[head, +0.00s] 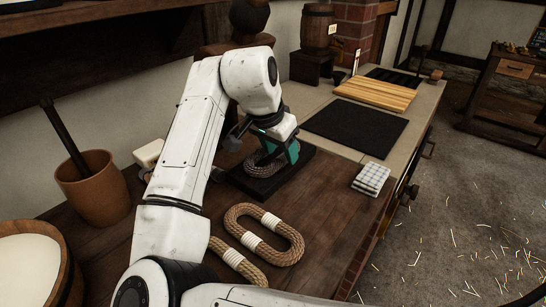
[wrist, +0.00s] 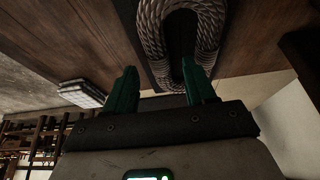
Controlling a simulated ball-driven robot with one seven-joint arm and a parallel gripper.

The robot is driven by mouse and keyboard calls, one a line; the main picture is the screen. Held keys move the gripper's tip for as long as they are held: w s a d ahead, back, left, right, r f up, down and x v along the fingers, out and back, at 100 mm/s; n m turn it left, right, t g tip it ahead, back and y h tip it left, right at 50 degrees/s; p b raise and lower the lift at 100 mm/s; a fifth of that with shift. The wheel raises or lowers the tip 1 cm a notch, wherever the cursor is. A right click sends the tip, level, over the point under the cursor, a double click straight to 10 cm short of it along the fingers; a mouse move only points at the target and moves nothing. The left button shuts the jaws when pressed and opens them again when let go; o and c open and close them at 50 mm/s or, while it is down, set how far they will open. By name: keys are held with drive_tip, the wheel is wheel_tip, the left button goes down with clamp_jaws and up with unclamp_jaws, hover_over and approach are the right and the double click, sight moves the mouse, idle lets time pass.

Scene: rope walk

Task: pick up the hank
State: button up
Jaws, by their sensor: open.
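A grey-brown rope hank (head: 258,166) lies on a black board on the wooden bench, partly hidden by my gripper in the head view. In the wrist view the looped hank (wrist: 150,35) fills the top middle. My gripper (head: 286,157) is just above this hank's right side in the head view. In the wrist view my gripper's teal fingers (wrist: 160,80) are apart with nothing held; the right fingertip overlaps the loop's near end. Whether they touch is unclear. Two tan hanks with white bindings, one (head: 288,236) and another (head: 240,265), lie nearer on the bench.
A folded checked cloth (head: 371,178) lies right of the board. A black mat (head: 356,128) and a striped wooden board (head: 375,93) lie farther back. A brown pot (head: 93,190) and a wooden bucket (head: 30,265) stand at left. Bare bench shows right of the tan hanks.

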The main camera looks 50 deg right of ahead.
drive_tip(key=shift+x, duration=0.75)
drive_tip(key=shift+c, duration=0.3)
clamp_jaws()
